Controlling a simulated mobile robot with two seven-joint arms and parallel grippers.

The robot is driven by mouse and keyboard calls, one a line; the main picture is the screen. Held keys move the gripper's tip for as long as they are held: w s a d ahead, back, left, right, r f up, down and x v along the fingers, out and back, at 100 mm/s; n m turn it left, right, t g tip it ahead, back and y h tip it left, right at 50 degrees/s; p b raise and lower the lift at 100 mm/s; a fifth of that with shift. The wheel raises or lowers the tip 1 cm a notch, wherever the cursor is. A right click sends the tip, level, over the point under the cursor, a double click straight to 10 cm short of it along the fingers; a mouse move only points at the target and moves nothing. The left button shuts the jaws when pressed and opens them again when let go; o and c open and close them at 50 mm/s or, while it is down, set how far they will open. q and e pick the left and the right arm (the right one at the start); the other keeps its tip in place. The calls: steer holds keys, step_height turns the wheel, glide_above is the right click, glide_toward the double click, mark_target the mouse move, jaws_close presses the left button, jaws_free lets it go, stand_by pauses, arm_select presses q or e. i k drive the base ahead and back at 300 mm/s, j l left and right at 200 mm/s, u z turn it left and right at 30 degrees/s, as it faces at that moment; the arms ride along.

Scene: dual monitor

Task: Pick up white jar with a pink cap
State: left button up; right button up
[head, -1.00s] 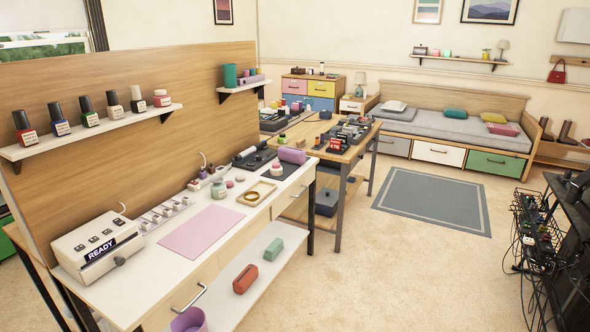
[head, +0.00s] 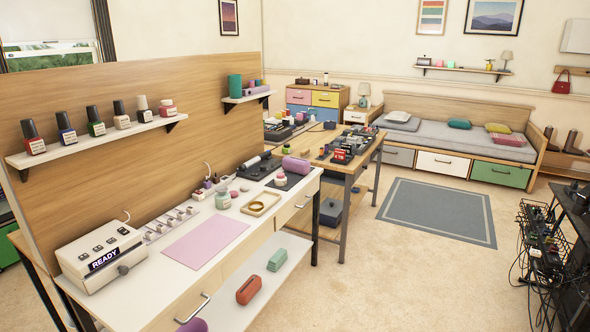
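A small jar (head: 281,179) with a whitish body and a pinkish cap stands upright on a dark mat on the white workbench, in front of a purple roll. Another small jar (head: 167,108) with a pinkish-red cap and a pale label stands at the right end of the wall shelf, beside a row of nail polish bottles. Both are too small to tell their exact colours. Neither of my grippers shows in the head view.
The white workbench (head: 130,302) holds a READY machine (head: 99,256), a pink mat (head: 206,245) and a wooden tray (head: 261,204). A wooden table (head: 352,166) with dark racks stands behind it. The floor right of the workbench is clear; a cable-filled cart (head: 540,245) stands far right.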

mark_target(278, 182)
steer(key=i+z, duration=0.15)
steer(key=i, duration=1.25)
